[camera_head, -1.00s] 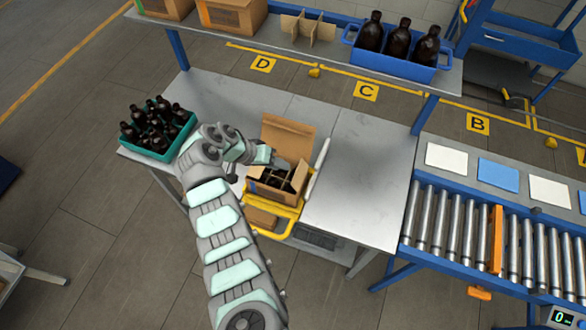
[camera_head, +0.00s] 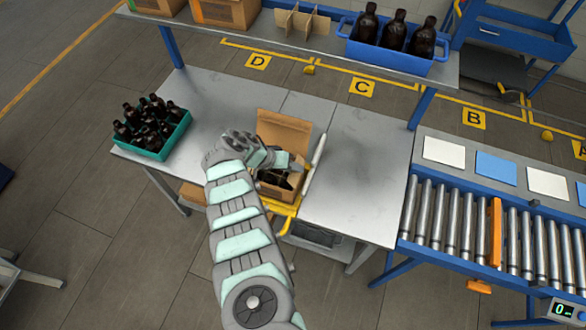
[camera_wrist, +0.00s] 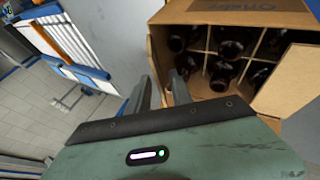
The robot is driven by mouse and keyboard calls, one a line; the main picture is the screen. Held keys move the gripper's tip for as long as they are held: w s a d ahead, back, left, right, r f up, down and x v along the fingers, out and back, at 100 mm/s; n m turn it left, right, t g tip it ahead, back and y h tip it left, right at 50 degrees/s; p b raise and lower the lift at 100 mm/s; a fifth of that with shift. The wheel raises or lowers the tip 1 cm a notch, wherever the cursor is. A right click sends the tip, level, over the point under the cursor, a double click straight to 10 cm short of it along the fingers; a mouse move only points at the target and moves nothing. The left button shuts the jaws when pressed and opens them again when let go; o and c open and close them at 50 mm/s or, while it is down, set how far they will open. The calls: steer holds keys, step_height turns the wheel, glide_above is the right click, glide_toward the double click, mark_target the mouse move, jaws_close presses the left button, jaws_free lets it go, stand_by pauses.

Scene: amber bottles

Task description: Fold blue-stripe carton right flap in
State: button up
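The carton (camera_head: 270,187) stands open on the bench, with its tall back flap (camera_head: 284,130) raised. My forearm and gripper (camera_head: 297,163) cover much of it, and I cannot make out a blue stripe. In the wrist view, the carton (camera_wrist: 157,62) holds dark bottles (camera_wrist: 225,72) between cardboard dividers. A flap with dark print (camera_wrist: 240,12) is at the top, and a brown panel (camera_wrist: 290,82) stands out on the right. My gripper (camera_wrist: 160,78) has its two fingers a little apart, with nothing seen between them, beside the carton's left edge in that view.
A white bar (camera_head: 315,163) stands right of the carton, and a yellow frame (camera_head: 286,208) is at its front. A teal crate of bottles (camera_head: 178,140) is at the bench's left. A shelf (camera_head: 300,42) runs behind. Bench top right of the carton (camera_head: 360,165) is clear.

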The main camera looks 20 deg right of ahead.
jaws_close()
stand_by(0.3)
stand_by(1.2)
